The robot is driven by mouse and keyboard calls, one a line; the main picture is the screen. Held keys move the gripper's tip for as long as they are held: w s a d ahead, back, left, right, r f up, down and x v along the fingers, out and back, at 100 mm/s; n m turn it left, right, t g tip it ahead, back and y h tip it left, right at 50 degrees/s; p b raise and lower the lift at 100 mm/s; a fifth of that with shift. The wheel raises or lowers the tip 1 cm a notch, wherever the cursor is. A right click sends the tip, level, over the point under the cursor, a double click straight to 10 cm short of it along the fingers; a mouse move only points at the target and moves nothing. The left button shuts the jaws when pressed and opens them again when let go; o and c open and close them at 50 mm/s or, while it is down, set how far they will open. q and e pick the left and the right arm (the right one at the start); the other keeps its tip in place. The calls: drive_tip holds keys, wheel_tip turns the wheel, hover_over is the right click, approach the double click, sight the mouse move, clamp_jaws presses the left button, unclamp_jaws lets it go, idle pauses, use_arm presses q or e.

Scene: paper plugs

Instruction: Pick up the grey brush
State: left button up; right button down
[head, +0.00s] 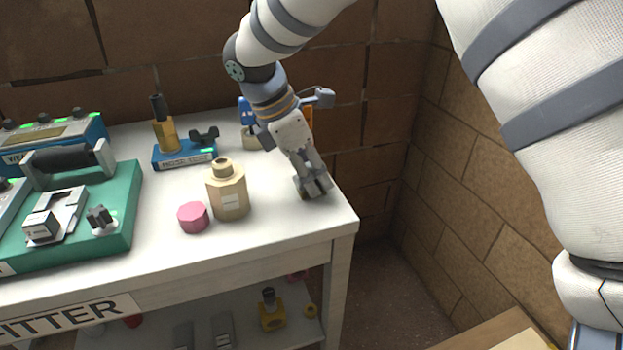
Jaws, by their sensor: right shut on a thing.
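My right gripper (313,185) points down at the right front corner of the white table (277,222). It is shut on a small grey thing with a yellowish-brown bit at its lower edge, which I take for the grey brush (303,195). The fingers hide most of it. The gripper is low, close to the tabletop; I cannot tell if the brush touches it. My left gripper is not in view.
A beige bottle (228,190) and a pink plug (193,217) stand left of the gripper. A blue base (184,153) with a yellow bottle, and a green device (110,220), are further left. Blue and orange things behind my wrist are partly hidden. A brick wall closes the right side.

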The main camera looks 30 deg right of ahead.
drive_tip(key=shift+r, duration=0.15)
drive_tip(key=r, duration=0.4)
drive_tip(key=shift+s+a+r, duration=0.25)
drive_tip(key=shift+s, duration=0.1)
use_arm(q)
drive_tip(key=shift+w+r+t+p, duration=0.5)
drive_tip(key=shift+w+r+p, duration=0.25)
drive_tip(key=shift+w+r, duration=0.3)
use_arm(e)
drive_tip(key=s+a+r, duration=0.5)
drive_tip(key=s+r, duration=0.3)
drive_tip(key=s, duration=0.4)
drive_tip(key=shift+a+r, duration=0.15)
drive_tip(key=shift+a, duration=0.05)
drive_tip(key=c, duration=1.8)
unclamp_jaws()
drive_tip(key=c, duration=0.3)
